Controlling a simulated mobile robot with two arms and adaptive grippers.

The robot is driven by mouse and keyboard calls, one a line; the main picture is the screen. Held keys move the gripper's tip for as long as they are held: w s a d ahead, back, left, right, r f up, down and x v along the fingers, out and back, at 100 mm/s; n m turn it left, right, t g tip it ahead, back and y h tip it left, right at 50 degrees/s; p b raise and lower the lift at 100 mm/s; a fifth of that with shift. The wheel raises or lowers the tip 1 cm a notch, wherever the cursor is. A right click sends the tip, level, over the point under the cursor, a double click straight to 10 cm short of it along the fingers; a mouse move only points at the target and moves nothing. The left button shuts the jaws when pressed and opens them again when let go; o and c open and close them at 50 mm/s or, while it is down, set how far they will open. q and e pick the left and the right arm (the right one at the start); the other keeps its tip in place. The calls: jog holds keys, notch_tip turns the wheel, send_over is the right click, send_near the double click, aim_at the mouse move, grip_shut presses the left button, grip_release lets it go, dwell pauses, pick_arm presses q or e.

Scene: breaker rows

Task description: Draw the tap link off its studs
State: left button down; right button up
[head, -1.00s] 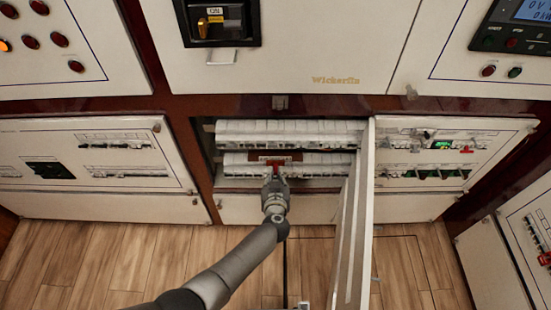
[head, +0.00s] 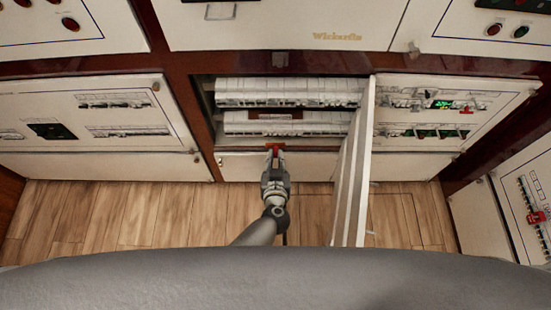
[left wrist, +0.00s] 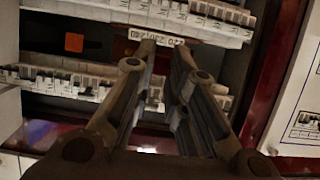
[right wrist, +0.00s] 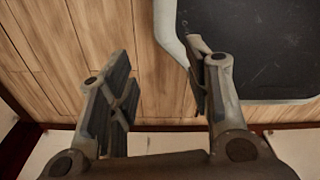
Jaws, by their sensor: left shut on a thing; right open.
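The red tap link (head: 275,150) shows as a small red piece at the tip of my left gripper (head: 275,157) in the head view. The gripper is shut on it, apart from the breaker rows and lower in the picture than the lower row (head: 320,129). In the left wrist view, the fingers (left wrist: 166,62) point at the open cubicle, and I cannot make out the link between them. A white label strip (left wrist: 156,37) with numbers lies beyond the fingertips. The studs are too small to tell. My right gripper (right wrist: 160,62) is open and empty above the wooden floor.
The cubicle's open door (head: 353,170) stands out to the right of my left arm. An upper breaker row (head: 290,92) runs above the lower one. Closed panels (head: 95,115) flank the cubicle. A dark pale-edged panel (right wrist: 255,45) lies beyond my right gripper.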

dwell(0.4)
pick_arm(q)
jog(key=shift+s+p, duration=0.15)
jog(key=shift+p, duration=0.15)
jog(key=shift+s+p, duration=0.7)
jog(key=shift+s, duration=1.1)
jog(key=s+p, duration=0.1)
jog(key=s, duration=0.6)
jog(key=shift+p, duration=0.4)
